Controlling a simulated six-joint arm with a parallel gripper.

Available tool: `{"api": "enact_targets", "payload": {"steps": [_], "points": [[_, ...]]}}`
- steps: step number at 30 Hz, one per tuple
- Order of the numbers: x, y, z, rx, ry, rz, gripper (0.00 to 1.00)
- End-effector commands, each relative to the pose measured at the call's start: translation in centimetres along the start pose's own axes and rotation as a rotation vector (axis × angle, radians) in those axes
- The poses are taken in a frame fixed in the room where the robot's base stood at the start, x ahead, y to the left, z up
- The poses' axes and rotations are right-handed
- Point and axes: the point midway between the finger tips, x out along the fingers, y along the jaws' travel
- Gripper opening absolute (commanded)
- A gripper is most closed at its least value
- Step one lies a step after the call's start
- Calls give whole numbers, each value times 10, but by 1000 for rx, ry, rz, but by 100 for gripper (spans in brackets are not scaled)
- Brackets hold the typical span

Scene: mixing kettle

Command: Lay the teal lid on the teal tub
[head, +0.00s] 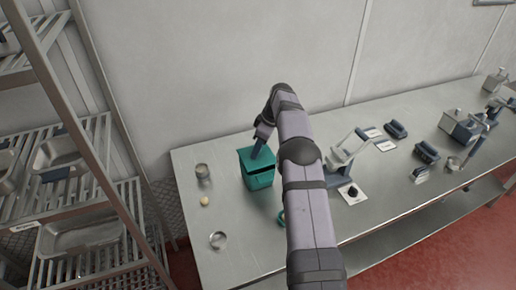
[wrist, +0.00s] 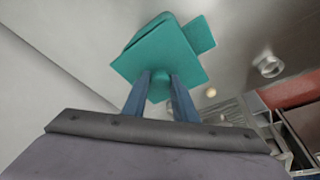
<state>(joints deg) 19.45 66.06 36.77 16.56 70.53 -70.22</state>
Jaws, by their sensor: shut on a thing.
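The teal lid (head: 250,157) is a flat square plate with a knob, over the teal tub (head: 262,183) on the left of the steel table. My gripper (head: 258,151) points down from above and is shut on the lid's knob. In the wrist view the lid (wrist: 160,55) lies just beyond my fingertips (wrist: 161,80). A dark gap shows under the lid's edge in the head view, so it looks tilted or slightly raised. I cannot tell whether it touches the rim. Most of the tub is hidden behind the lid in the wrist view.
A metal cup (head: 202,171), a small yellowish piece (head: 204,201) and a round dish (head: 218,240) stand left of the tub. A teal ring-like thing (head: 281,217) is partly behind my arm. A white and blue device (head: 342,158) stands to the right. A wire rack (head: 70,190) borders the left.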

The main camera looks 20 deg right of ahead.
Motion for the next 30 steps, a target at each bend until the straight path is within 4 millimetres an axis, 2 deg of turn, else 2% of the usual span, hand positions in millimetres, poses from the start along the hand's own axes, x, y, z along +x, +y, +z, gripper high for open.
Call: {"api": "enact_targets", "payload": {"steps": [30], "points": [[23,0,7,0,0,0,4]]}}
